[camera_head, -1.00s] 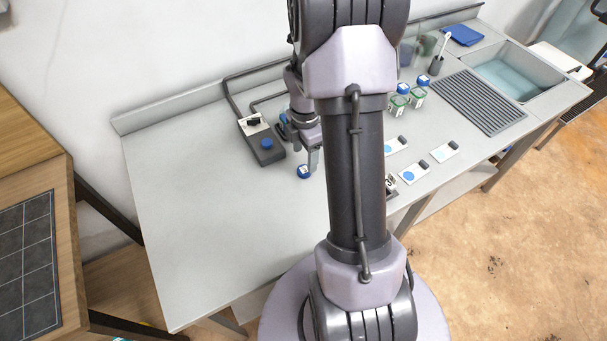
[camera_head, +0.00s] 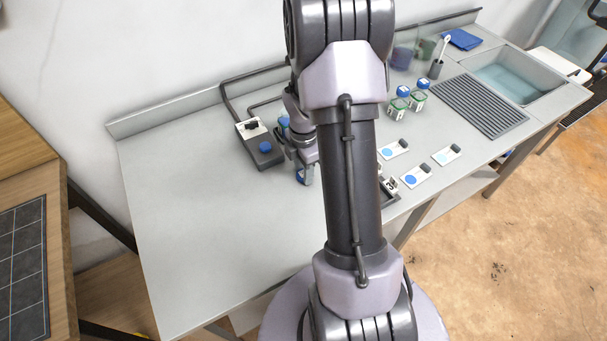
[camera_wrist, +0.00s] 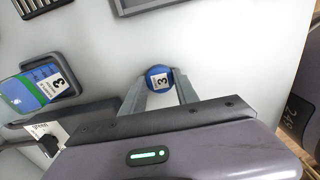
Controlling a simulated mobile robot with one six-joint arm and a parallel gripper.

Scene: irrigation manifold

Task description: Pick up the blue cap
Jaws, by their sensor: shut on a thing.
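The blue cap (camera_wrist: 160,72) is round, with a white label marked 3, and sits between the two fingertips of my gripper (camera_wrist: 161,86) in the wrist view. My gripper is shut on it, one finger on each side. In the head view the cap (camera_head: 301,178) is a small blue patch low between the fingers, and my gripper (camera_head: 303,172) partly hides it. It is at or just above the grey worktop; I cannot tell if it touches.
A grey box with a blue knob (camera_head: 265,147) stands left of my gripper. To the right are cards with blue spots (camera_head: 410,180), jars with blue caps (camera_head: 398,104), a ribbed drainer (camera_head: 478,104) and a sink (camera_head: 515,80). The worktop's left front (camera_head: 210,240) is clear.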

